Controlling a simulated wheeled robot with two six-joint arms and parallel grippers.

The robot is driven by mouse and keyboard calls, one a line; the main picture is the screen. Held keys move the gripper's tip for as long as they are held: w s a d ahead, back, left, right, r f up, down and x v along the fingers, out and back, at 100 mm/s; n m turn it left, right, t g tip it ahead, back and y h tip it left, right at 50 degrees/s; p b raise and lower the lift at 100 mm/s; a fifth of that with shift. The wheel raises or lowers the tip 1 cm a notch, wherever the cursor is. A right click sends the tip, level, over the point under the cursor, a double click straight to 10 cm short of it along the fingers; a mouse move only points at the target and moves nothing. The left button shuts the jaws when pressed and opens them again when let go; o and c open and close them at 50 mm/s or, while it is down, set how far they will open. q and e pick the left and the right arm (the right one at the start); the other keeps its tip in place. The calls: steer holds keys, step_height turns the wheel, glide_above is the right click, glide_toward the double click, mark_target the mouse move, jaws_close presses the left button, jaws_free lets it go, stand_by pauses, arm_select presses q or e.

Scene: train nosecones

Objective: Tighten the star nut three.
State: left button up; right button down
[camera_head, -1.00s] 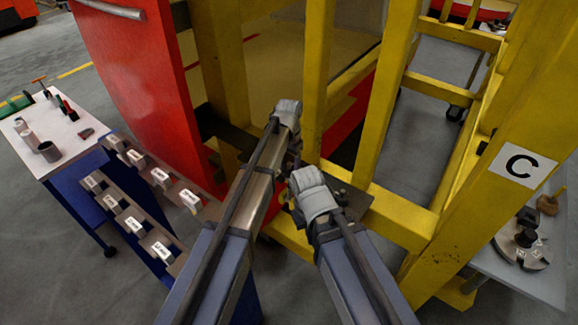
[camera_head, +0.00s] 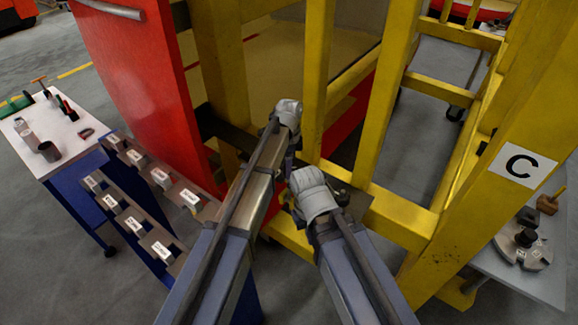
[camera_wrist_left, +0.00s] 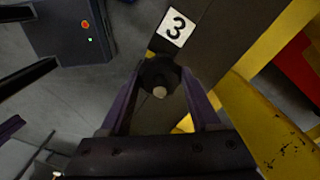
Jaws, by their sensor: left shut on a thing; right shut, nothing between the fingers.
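Star nut three is the dark, lobed knob (camera_wrist_left: 154,72) in the left wrist view, with a pale bolt end at its middle. It sits beside a white label marked 3 (camera_wrist_left: 176,27) on a dark bracket. My left gripper (camera_wrist_left: 160,88) has its two purple fingers on either side of the nut and is shut on it. In the head view my left gripper (camera_head: 291,160) is at the yellow frame, and its arm hides the nut. My right gripper (camera_head: 289,203) is shut and empty, just below and close to the left one; its fingertips are mostly hidden.
Yellow posts (camera_head: 316,80) and a red panel (camera_head: 135,90) stand close around the grippers. A yellow beam marked C (camera_head: 470,200) is at right. Labelled holders (camera_head: 130,215) and a tool cart (camera_head: 65,140) are at left. A grey table (camera_head: 540,285) is at right.

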arm_select(q)
steer(key=m, duration=0.4)
steer(key=shift+m, duration=0.4)
stand_by(0.4)
steer(key=o, duration=1.4)
steer(key=shift+r, duration=0.1)
step_height(320, 180, up, 8)
steer(key=p, duration=0.8)
steer(key=shift+f, duration=0.2)
steer(key=shift+f, duration=0.1)
